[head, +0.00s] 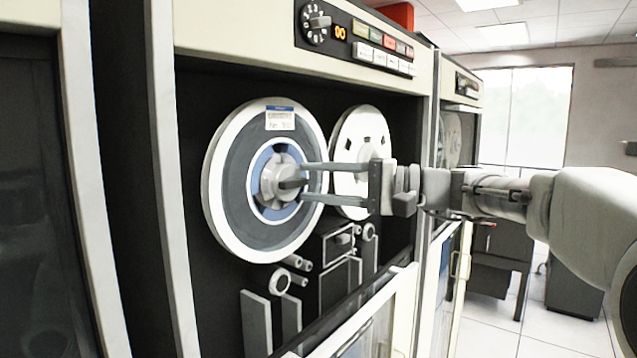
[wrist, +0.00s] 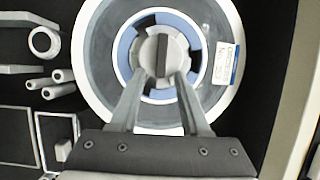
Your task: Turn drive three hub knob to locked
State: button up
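The tape drive's hub knob (head: 286,184) is a light grey round hub with a dark raised grip bar, at the centre of the left reel (head: 235,190). In the head view the bar looks roughly level; in the wrist view the knob (wrist: 160,56) shows its bar upright in the picture. My gripper (head: 306,183) is in front of the knob, its two fingers apart, one above and one below the bar. In the wrist view my gripper (wrist: 158,82) has fingertips on either side of the hub, with gaps to the bar. Whether the tips touch the hub is unclear.
A second white reel (head: 350,155) is just behind my fingers to the right. The control panel (head: 365,45) with a dial and buttons is above. Rollers (head: 281,281) and an open-edged glass door (head: 370,325) lie below. Another drive (head: 455,130) stands farther right.

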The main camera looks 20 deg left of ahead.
jog(key=d+b, duration=0.1)
jog(key=d, duration=1.6)
jog(key=shift+d, duration=0.2)
jog(key=shift+f, duration=0.1)
jog(key=s+a+f+m+t+h, duration=0.2)
jog(key=s+f+h, duration=0.6)
jog(key=s+f, duration=0.4)
jog(key=s+d+f+n+t+h, duration=0.2)
jog(key=s+d+f+h, duration=0.8)
jog(key=f, duration=0.5)
jog(key=s+d+t, duration=0.1)
jog(key=s+d, duration=0.1)
jog(key=d, duration=0.1)
jog(key=shift+d+t, duration=0.3)
jog(key=shift+d, duration=0.05)
jog(key=shift+w, duration=0.1)
